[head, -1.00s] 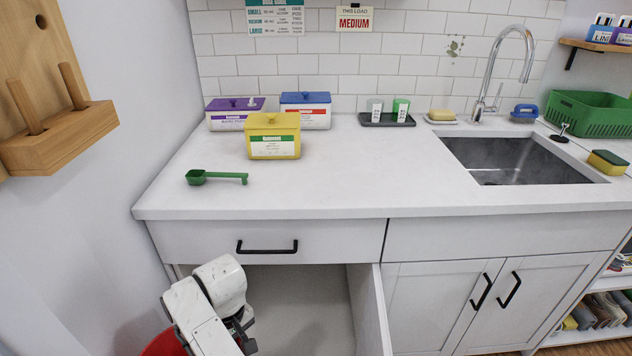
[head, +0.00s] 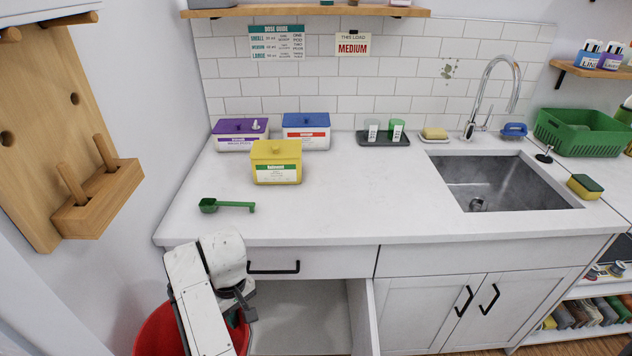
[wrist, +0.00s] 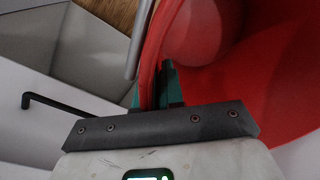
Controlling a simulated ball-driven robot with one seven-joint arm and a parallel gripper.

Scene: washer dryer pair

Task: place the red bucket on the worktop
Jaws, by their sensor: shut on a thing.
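The red bucket (head: 158,327) is at the lower left in the head view, below the worktop's front edge and partly hidden behind my arm. My gripper (head: 243,304) is at the bucket's rim, beside the open cabinet. In the wrist view, my gripper (wrist: 158,88) is shut on the red bucket's wall (wrist: 225,80), with green fingertips on either side of it. A thin grey rod, perhaps the handle, shows beside the rim. The white worktop (head: 330,200) has a wide bare area at its front and middle.
A green scoop (head: 228,205) lies on the worktop's left part. A yellow box (head: 276,165), a purple-lidded box (head: 239,135) and a blue-lidded box (head: 306,131) stand behind it. The sink (head: 500,180) is at right. An open cabinet door (head: 362,318) stands right of my gripper.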

